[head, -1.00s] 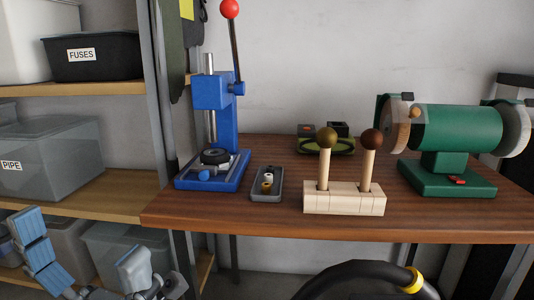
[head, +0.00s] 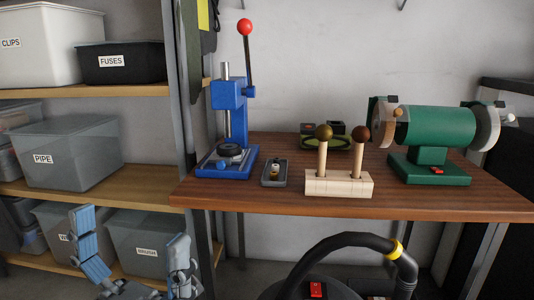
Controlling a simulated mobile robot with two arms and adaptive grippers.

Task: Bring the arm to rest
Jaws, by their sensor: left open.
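My left gripper (head: 130,228) is at the lower left of the head view, in front of the shelf's lower bins. Its two blue-grey fingers point up and stand wide apart, with nothing between them. It is open, to the left of the workbench (head: 420,205) and apparently below its top. My right gripper is not in view.
On the bench stand a blue press (head: 236,110), a small grey tray (head: 274,182), a wooden block (head: 338,186) with two knobbed sticks and a green grinder (head: 435,128). A shelf (head: 110,199) holds labelled bins at left. A vacuum with a black hose (head: 340,244) stands before the bench.

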